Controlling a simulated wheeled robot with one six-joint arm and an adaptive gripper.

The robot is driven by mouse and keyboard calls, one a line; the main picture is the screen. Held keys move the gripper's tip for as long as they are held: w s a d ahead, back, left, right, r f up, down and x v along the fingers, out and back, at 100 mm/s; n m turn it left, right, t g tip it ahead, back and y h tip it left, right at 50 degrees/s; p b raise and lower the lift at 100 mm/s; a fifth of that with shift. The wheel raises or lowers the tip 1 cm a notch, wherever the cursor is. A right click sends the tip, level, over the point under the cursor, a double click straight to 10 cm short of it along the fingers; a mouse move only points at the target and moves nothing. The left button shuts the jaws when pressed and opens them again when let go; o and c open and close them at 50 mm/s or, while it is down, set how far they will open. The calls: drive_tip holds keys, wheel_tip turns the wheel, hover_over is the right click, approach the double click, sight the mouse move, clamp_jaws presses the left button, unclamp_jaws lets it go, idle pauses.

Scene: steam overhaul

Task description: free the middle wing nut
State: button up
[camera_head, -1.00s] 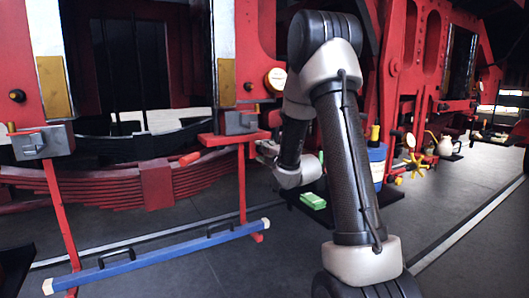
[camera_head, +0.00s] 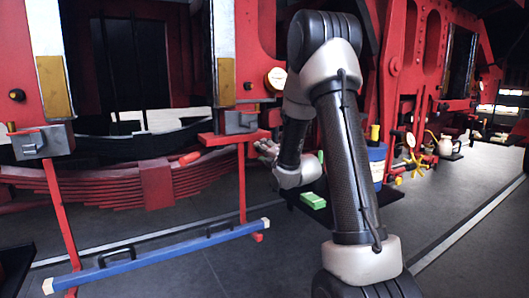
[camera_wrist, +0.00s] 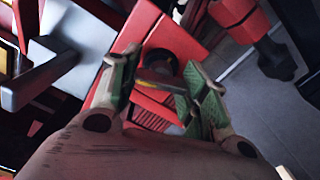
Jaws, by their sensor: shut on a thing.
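My gripper (camera_wrist: 163,92) fills the lower part of the wrist view, with green pads on its fingers. It is shut on a small, thin yellowish piece (camera_wrist: 154,84) between the fingers. I cannot tell whether that piece is a wing nut. In the head view my gripper (camera_head: 266,148) is small and sits just right of a red stand's top, partly side-on. No middle wing nut can be clearly made out in either view.
The red stand (camera_head: 242,190) carries a grey block (camera_head: 239,122). A second grey block (camera_head: 43,142) sits on the left stand. A blue bar (camera_head: 160,257) lies low in front. A green block (camera_head: 313,200) lies behind my arm. Open floor is at right.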

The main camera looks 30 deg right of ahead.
drive_tip(key=o, duration=1)
drive_tip(key=s, duration=0.7)
drive_tip(key=shift+s+d, duration=0.1)
drive_tip(key=shift+s, duration=0.15)
